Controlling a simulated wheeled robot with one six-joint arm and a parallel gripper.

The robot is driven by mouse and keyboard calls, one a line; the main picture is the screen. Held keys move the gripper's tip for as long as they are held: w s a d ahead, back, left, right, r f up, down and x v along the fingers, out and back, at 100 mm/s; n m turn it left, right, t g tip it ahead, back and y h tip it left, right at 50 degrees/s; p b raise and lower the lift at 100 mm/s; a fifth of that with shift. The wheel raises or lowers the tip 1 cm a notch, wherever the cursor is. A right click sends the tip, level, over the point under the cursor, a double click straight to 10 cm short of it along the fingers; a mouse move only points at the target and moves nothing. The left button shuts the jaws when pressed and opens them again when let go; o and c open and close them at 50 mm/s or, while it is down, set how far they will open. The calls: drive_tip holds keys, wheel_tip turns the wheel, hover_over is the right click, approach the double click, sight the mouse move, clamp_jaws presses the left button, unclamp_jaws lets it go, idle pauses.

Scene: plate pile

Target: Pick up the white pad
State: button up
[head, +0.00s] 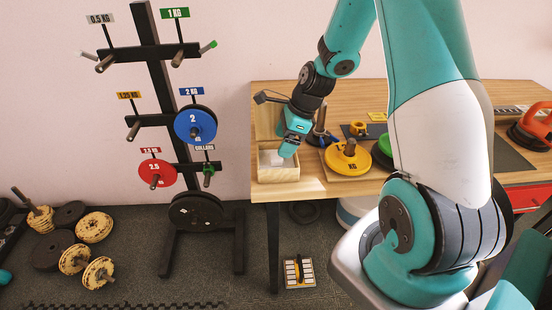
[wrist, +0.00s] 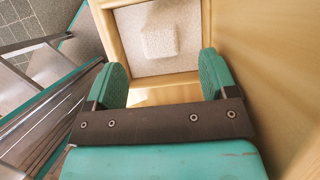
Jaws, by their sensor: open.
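The white pad (wrist: 162,32) is a pale, speckled block lying in an open wooden box (wrist: 150,80), on a whitish bottom or fill. In the head view the box (head: 278,174) stands at the left end of the wooden table, and the pad inside is small and partly hidden by my gripper (head: 287,153). My gripper is above the box and points down into it. In the wrist view my gripper (wrist: 164,72) is open and empty, its green fingers wide apart. The pad shows beyond the fingertips, between their lines and not touched.
A yellow weight plate (head: 347,160) lies on the table (head: 320,92) right of the box. The box's raised lid (head: 267,120) stands behind my gripper. A weight rack (head: 165,80) with blue, red and black plates stands left of the table. Several dumbbells and plates lie on the floor.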

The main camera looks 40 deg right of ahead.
sight(275, 155)
drive_tip(key=x, duration=0.5)
drive_tip(key=shift+c, duration=0.3)
drive_tip(key=c, duration=1)
drive_tip(key=shift+r, duration=0.2)
wheel_tip(275, 155, up, 20)
drive_tip(key=shift+f, duration=0.15)
drive_tip(key=o, duration=0.4)
drive_tip(key=shift+c, duration=1.4)
